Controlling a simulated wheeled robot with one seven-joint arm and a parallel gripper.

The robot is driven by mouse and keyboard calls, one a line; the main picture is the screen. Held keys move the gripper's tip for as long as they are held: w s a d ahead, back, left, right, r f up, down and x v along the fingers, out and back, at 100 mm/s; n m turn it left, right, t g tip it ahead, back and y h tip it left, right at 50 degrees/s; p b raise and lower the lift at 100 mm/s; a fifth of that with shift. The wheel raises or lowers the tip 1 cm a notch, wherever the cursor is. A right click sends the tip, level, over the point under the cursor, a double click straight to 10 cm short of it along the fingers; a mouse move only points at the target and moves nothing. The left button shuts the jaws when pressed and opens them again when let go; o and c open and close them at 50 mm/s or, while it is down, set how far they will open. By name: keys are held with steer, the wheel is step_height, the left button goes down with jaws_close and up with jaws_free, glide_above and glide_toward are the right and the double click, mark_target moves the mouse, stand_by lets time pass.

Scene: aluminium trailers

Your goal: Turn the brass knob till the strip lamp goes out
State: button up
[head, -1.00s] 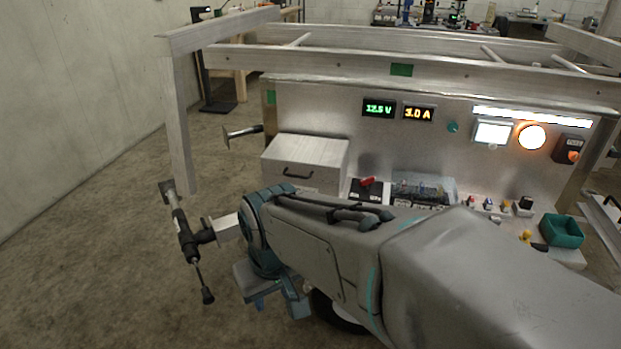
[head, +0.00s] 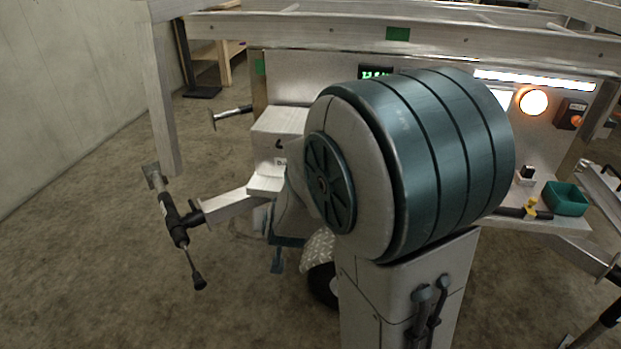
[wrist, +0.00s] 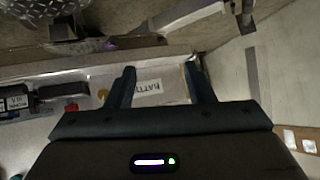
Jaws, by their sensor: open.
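The strip lamp (head: 535,80) is a long white bar along the top right of the panel in the head view, and it is lit. Behind the fingers is a pale surface with a label reading "BATT" (wrist: 148,87). In the head view the gripper is mostly hidden low beside the metal box.
A metal box (head: 277,125) stands at the panel's left. A round orange lamp (head: 533,102) glows at right, near an orange-knobbed switch box (head: 570,114). A teal tray (head: 565,198) and a yellow-topped fitting (head: 531,208) sit below. A jack (head: 175,220) stands out at left.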

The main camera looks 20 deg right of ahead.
steer(key=w+d+t+h+b, duration=0.1)
steer(key=w+d+h+b, duration=0.1)
steer(key=w+d+h, duration=0.1)
steer(key=w+d+f+m+t+h+b, duration=0.1)
steer(key=w+d+h+b, duration=0.1)
steer(key=w+d, duration=0.3)
steer(key=w+d+f+m+t+h+b, duration=0.1)
steer(key=w+d+t+h+b, duration=0.1)
steer(key=w+d+h, duration=0.3)
steer(key=shift+d+f, duration=0.15)
steer(key=shift+d, duration=1.9)
